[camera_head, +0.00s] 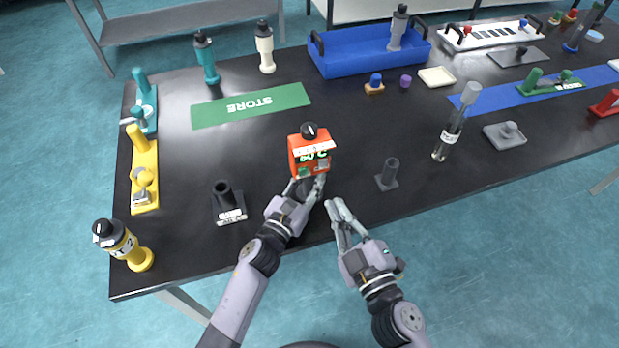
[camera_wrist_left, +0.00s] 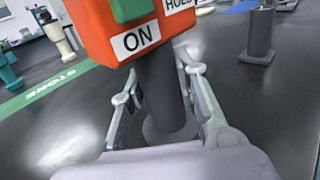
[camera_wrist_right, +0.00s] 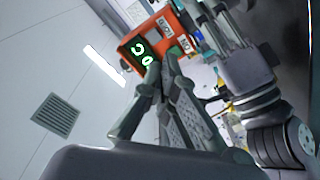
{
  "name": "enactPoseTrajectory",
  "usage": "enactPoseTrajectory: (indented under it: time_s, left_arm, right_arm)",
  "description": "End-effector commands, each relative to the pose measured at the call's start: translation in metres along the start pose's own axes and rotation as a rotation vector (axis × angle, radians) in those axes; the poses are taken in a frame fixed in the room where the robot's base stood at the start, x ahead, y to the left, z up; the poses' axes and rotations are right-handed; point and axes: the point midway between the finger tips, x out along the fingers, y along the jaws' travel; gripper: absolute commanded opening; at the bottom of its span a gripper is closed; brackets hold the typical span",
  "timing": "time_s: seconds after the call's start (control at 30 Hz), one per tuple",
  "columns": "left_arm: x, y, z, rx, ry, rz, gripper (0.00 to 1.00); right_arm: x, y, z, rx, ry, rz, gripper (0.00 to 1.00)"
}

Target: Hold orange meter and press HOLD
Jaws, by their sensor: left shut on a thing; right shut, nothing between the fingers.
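The orange meter (camera_head: 309,155) is upright at the middle of the table, with a black knob on top and a green display reading 60 C. In the left wrist view the orange meter (camera_wrist_left: 125,30) shows a green button and labels ON and HOLD. My left gripper (camera_head: 306,187) is shut around the meter's dark handle (camera_wrist_left: 160,90), below the orange box. My right gripper (camera_head: 336,208) is shut and empty, below and right of the meter, apart from it.
A black holder (camera_head: 228,205) stands left of my left arm, and a small dark post (camera_head: 388,175) stands to the right. A yellow device (camera_head: 125,245) is at the front left corner. The green STORE mat (camera_head: 250,105) is clear. A blue tray (camera_head: 365,55) stands behind.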

Motion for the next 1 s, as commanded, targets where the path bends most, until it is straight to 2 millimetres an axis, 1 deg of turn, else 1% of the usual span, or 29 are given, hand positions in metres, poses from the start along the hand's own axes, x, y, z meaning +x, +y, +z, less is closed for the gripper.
enactPoseTrajectory:
  time_s: [0.13,0.3,0.47,0.6,0.7,0.8,0.9,1.0]
  left_arm:
    - [0.0,0.0,0.0,0.0,0.0,0.0,0.0]
    - [0.0,0.0,0.0,0.0,0.0,0.0,0.0]
    - [0.0,0.0,0.0,0.0,0.0,0.0,0.0]
    - [0.0,0.0,0.0,0.0,0.0,0.0,0.0]
    - [0.0,0.0,0.0,0.0,0.0,0.0,0.0]
    - [0.0,0.0,0.0,0.0,0.0,0.0,0.0]
    - [0.0,0.0,0.0,0.0,0.0,0.0,0.0]
    - [0.0,0.0,0.0,0.0,0.0,0.0,0.0]
  right_arm:
    - [0.005,-0.011,-0.001,-0.234,0.129,-0.066,0.0]
    - [0.004,-0.02,-0.001,-0.55,0.325,-0.1,0.0]
    - [-0.001,-0.019,0.001,-0.834,0.509,-0.068,0.0]
    - [-0.008,-0.012,0.004,-1.035,0.643,-0.004,0.0]
    - [-0.012,-0.006,0.006,-1.138,0.709,0.044,0.0]
    - [-0.015,-0.002,0.007,-1.205,0.751,0.083,0.0]
    - [-0.016,0.0,0.007,-1.238,0.772,0.103,0.0]
    - [-0.012,0.001,0.008,-1.249,0.777,0.111,0.0]
